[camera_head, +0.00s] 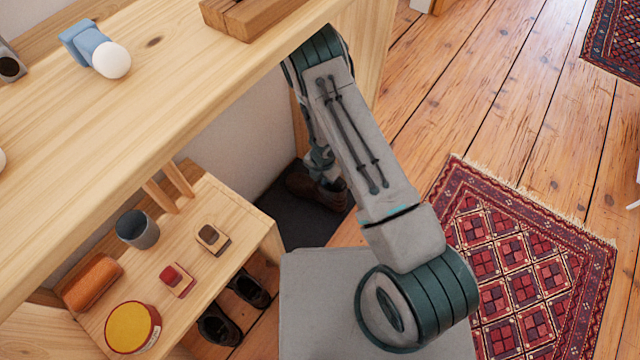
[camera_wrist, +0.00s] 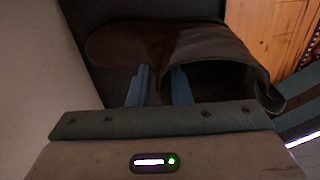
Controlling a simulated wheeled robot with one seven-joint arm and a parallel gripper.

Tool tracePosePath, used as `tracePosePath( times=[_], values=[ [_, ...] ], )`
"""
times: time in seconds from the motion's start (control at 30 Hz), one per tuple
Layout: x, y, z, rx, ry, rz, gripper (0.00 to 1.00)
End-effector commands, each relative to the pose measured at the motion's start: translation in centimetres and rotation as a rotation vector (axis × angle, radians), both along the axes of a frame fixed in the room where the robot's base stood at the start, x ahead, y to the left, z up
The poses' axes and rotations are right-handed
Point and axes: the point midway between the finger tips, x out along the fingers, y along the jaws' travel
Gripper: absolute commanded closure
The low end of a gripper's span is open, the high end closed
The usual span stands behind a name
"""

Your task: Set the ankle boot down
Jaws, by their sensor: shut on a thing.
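The brown ankle boot (camera_wrist: 190,48) lies across the wrist view, its rounded toe to the left and its open top to the right. My gripper (camera_wrist: 160,75) is shut on the boot, with its two blue fingers at the boot's near side. In the head view the boot (camera_head: 318,190) shows partly behind my arm, over a dark mat (camera_head: 315,226) on the floor beside the wall. I cannot tell whether the boot touches the mat. The gripper itself is mostly hidden by my arm in the head view.
A low wooden bench (camera_head: 262,228) left of the mat carries a grey cup (camera_head: 138,229), an orange roll (camera_head: 92,282) and a yellow-topped tin (camera_head: 132,327). Dark shoes (camera_head: 220,324) stand under it. A wooden counter (camera_head: 150,85) overhangs the area. A red rug (camera_head: 520,265) lies right.

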Motion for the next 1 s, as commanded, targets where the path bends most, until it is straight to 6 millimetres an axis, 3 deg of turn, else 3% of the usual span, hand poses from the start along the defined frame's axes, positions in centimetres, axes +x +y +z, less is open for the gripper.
tracePosePath(
  times=[0.03,0.2,0.5,0.53,0.6,1.0],
  values=[
    [0.0,0.0,-1.3,0.001,0.001,-0.001,1.00],
    [0.1,0.0,-3.7,0.001,-0.001,0.000,1.00],
    [0.1,0.7,-4.1,0.002,0.002,0.005,1.00],
    [0.0,0.7,-4.2,0.002,0.003,0.006,0.79],
    [0.0,0.7,-4.2,0.002,0.003,0.007,0.60],
    [0.2,0.3,-3.3,0.001,0.001,-0.001,0.60]
  ],
)
